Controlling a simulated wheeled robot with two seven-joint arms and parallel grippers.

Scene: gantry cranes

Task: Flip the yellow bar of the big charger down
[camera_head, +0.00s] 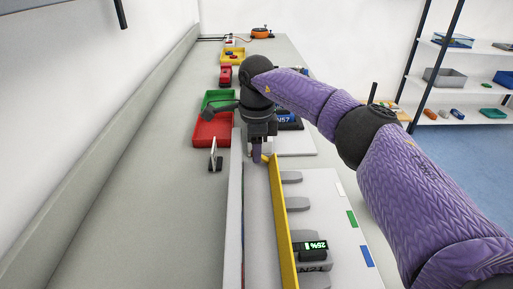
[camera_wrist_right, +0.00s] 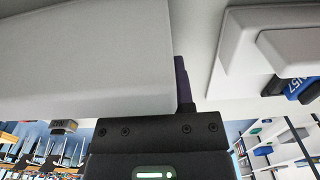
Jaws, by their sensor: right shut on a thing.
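The big charger (camera_head: 335,215) is a long white-grey unit with a row of grey slots, lying along the right side of the table. Its yellow bar (camera_head: 282,225) runs along the charger's left edge and looks raised on edge. My right gripper (camera_head: 258,155) points down at the bar's far end and is shut on the bar there; the contact is partly hidden. In the right wrist view a purple finger (camera_wrist_right: 183,80) shows beside a large pale panel (camera_wrist_right: 80,60), and the yellow bar is not visible. My left gripper is not in view.
A battery with a 25% display (camera_head: 312,246) sits in a near slot. Behind my gripper are a red tray (camera_head: 212,133), a green tray (camera_head: 212,97) and a blue N57 battery (camera_head: 288,122). A shelf (camera_head: 465,100) stands right. The table's left side is clear.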

